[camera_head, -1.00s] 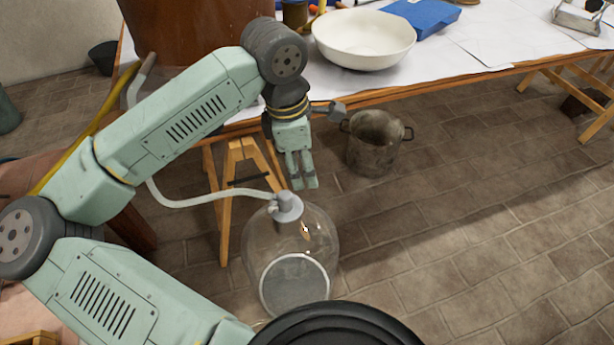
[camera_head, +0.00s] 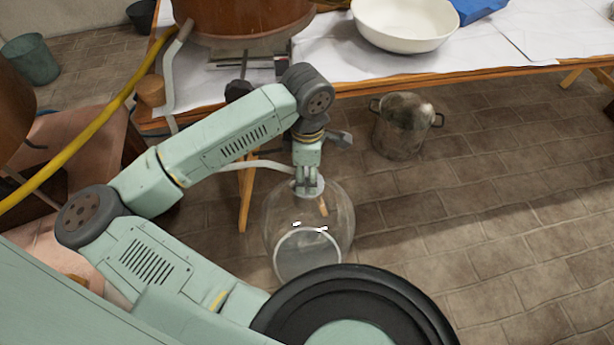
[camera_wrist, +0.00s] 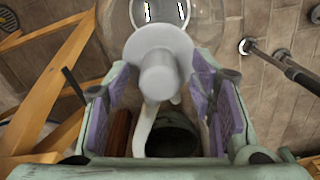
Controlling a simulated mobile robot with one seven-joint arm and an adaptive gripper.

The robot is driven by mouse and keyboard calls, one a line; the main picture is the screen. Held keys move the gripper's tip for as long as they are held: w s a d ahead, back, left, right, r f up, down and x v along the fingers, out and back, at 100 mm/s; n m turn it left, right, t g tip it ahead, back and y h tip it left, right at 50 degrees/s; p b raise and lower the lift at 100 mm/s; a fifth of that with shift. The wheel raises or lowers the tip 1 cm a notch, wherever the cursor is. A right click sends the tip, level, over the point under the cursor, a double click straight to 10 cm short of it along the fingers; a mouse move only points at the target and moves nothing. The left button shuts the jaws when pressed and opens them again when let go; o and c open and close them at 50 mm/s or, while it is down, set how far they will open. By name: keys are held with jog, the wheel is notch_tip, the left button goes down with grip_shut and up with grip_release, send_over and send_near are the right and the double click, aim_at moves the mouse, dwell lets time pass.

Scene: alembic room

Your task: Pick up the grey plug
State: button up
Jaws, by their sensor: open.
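The grey plug (camera_head: 318,189) sits in the neck of the clear round glass flask (camera_head: 342,222) on the floor. In the wrist view the plug (camera_wrist: 158,50) is at the upper middle, with a wide round flange and a narrower knob facing me. My gripper (camera_head: 307,184) points down right over the plug and partly hides it in the head view. In the wrist view my gripper (camera_wrist: 161,82) is open, its purple pads on either side of the knob with gaps showing. I cannot tell whether the fingertips touch the flange.
A pale hose (camera_head: 258,165) runs from the plug toward the table (camera_head: 510,64). It also shows below the knob in the wrist view (camera_wrist: 144,128). A metal pot (camera_head: 403,128) stands behind to the right. The brick floor at right is clear.

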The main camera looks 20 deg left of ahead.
jog(key=shift+f, duration=0.25)
jog(key=shift+c, duration=0.5)
grip_shut()
